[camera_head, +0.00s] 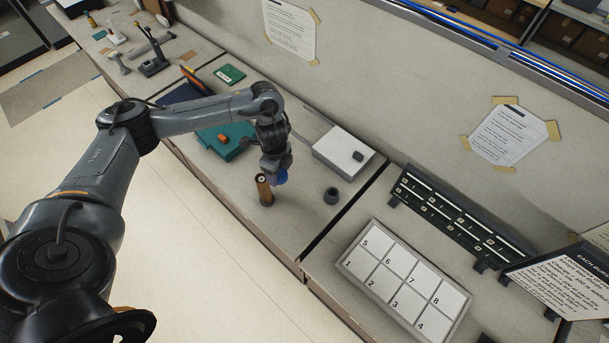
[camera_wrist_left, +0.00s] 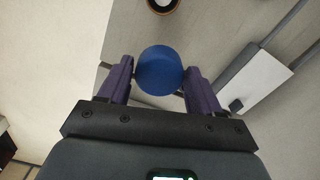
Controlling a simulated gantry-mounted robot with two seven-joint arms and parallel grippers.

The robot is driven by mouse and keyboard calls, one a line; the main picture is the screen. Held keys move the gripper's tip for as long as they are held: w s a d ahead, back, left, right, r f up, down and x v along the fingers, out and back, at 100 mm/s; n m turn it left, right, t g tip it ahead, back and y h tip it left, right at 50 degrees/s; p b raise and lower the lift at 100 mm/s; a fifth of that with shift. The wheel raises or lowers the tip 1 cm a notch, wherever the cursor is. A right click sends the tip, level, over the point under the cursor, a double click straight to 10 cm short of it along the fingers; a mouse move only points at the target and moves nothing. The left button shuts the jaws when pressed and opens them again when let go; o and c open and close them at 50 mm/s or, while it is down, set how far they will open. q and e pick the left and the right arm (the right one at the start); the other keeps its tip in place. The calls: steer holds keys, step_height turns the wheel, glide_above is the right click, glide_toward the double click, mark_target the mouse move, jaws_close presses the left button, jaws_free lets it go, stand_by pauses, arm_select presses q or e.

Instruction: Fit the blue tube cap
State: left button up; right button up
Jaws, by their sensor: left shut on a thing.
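The blue cap (camera_head: 281,178) is between the fingers of my left gripper (camera_head: 273,172). In the left wrist view the cap (camera_wrist_left: 160,68) shows as a round blue disc, with a purple finger of the gripper (camera_wrist_left: 159,80) on each side. The brown tube (camera_head: 264,190) stands upright on the counter, just left of the cap in the head view. Its open-looking round top (camera_wrist_left: 163,5) shows at the upper edge of the wrist view, apart from the cap. My right gripper is not in view.
A dark round holder (camera_head: 331,196) stands right of the tube. Behind it is a white box (camera_head: 340,145) with a dark knob. A teal case (camera_head: 237,150) with an orange piece lies left. A numbered tray (camera_head: 370,284) and a dark rack (camera_head: 460,215) stand right.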

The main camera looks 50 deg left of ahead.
arm_select(q)
steer(key=s+a, duration=0.1)
steer(key=a, duration=0.1)
steer(key=s+a, duration=0.1)
steer(key=a, duration=0.1)
steer(key=s+a+p, duration=0.1)
steer(key=a, duration=0.1)
steer(key=shift+r, duration=0.35)
steer(key=shift+a, duration=0.1)
steer(key=shift+f+b, duration=1.3)
steer(key=shift+f, duration=0.95)
steer(key=shift+p, duration=0.3)
steer(key=shift+f, duration=0.3)
